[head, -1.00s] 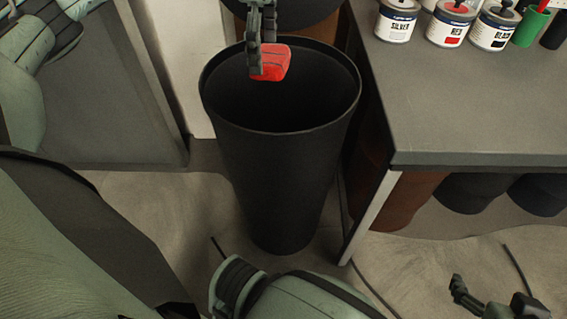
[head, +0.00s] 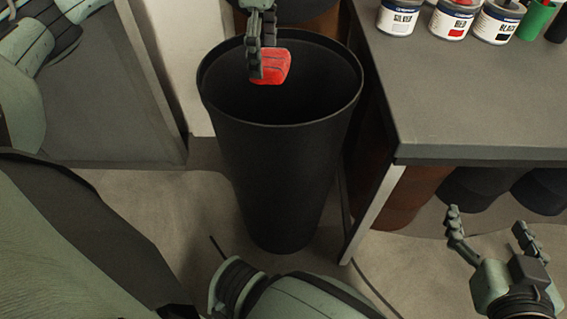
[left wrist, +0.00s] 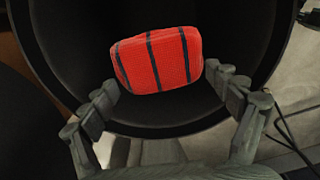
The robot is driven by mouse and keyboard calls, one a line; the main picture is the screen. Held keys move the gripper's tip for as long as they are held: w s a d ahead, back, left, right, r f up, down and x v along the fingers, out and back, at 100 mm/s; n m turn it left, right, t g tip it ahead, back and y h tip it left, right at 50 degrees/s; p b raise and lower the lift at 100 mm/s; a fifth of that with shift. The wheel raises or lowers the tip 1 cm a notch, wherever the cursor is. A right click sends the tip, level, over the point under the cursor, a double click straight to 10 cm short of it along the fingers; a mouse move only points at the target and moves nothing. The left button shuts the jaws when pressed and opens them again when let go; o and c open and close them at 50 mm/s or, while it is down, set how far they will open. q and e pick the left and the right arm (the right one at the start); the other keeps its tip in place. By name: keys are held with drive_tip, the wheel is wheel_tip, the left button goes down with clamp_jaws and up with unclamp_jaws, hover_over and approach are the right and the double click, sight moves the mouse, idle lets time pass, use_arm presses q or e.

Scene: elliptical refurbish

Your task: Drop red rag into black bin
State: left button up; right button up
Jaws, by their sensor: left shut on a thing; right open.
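The red rag (head: 271,66) is a folded red bundle with dark stripes. My left gripper (head: 259,76) is shut on it and holds it over the mouth of the black bin (head: 278,180), near the bin's back rim. In the left wrist view the rag (left wrist: 158,60) sits between the fingertips of my left gripper (left wrist: 165,82), with the dark bin interior (left wrist: 150,112) behind it. The bin stands upright on the floor and its bottom inside is too dark to make out. My right gripper (head: 488,232) is open and empty at the lower right, well apart from the bin.
A grey table (head: 470,100) stands right of the bin, with paint cans (head: 450,18) and a green cylinder (head: 535,20) at its back. Dark and brown round containers stand under it. A grey panel (head: 105,110) is on the left. A cable lies on the floor.

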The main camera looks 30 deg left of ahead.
use_arm(q)
drive_tip(key=o, duration=0.9)
wheel_tip(320, 180, up, 12)
idle(0.3)
idle(0.4)
